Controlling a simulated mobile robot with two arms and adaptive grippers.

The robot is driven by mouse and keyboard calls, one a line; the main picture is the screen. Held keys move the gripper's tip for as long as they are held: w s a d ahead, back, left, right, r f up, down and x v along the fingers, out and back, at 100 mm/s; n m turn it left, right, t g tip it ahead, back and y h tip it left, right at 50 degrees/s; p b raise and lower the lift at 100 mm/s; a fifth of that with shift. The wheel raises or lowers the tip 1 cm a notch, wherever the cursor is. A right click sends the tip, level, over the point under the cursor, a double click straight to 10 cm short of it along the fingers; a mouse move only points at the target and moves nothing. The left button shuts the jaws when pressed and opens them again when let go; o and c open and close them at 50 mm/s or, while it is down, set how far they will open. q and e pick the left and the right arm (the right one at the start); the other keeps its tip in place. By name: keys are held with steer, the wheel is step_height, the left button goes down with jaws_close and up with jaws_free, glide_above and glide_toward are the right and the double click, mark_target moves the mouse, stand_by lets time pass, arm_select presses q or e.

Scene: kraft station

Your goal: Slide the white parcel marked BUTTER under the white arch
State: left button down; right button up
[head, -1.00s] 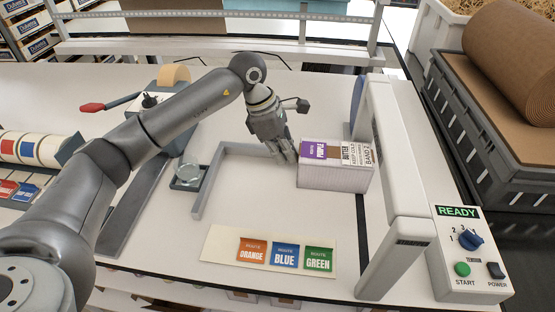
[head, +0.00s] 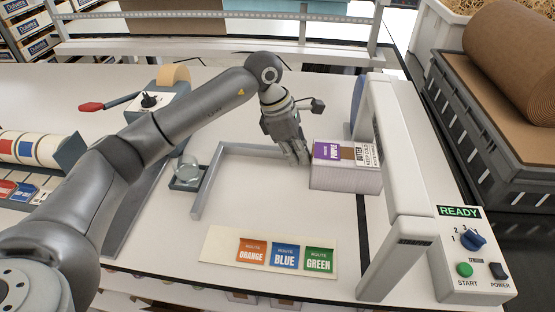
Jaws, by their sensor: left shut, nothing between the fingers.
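The white parcel marked BUTTER (head: 340,178) sits on the white table. A purple ROUTE PURPLE label and a brown strip show on its top. Its right end is close to the white arch (head: 403,170), and part of that end is hidden behind the arch's beam. My left gripper (head: 303,161) is shut and empty, with its fingertips at the parcel's left side; they look in contact or very close. My right gripper is not in view.
A grey L-shaped guide (head: 207,182) lies left of the parcel. A card with orange, blue and green route labels (head: 270,250) lies in front. A control box reading READY (head: 470,262) stands right of the arch. A tape dispenser (head: 160,100) stands at the back left.

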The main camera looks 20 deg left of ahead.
mark_target(314, 157)
arm_select(q)
steer(key=shift+d, duration=0.15)
steer(key=shift+w+d+b, duration=0.15)
steer(key=shift+d+b, duration=0.05)
steer(key=shift+d, duration=0.5)
steer(key=shift+w+d+b, duration=0.15)
steer(key=shift+d+b, duration=0.05)
steer(key=shift+d, duration=0.55)
steer(key=shift+w+d, duration=0.1)
steer(key=shift+d, duration=0.1)
steer(key=shift+a, duration=0.1)
steer(key=shift+s+a+b, duration=0.25)
steer(key=shift+a+b, duration=0.05)
steer(key=shift+a, duration=0.6)
steer(key=w+d+p+v, duration=0.1)
steer(key=p+v, duration=0.4)
steer(key=v, duration=0.5)
steer(key=shift+s+d+r, duration=0.2)
steer(key=shift+s+r, duration=0.1)
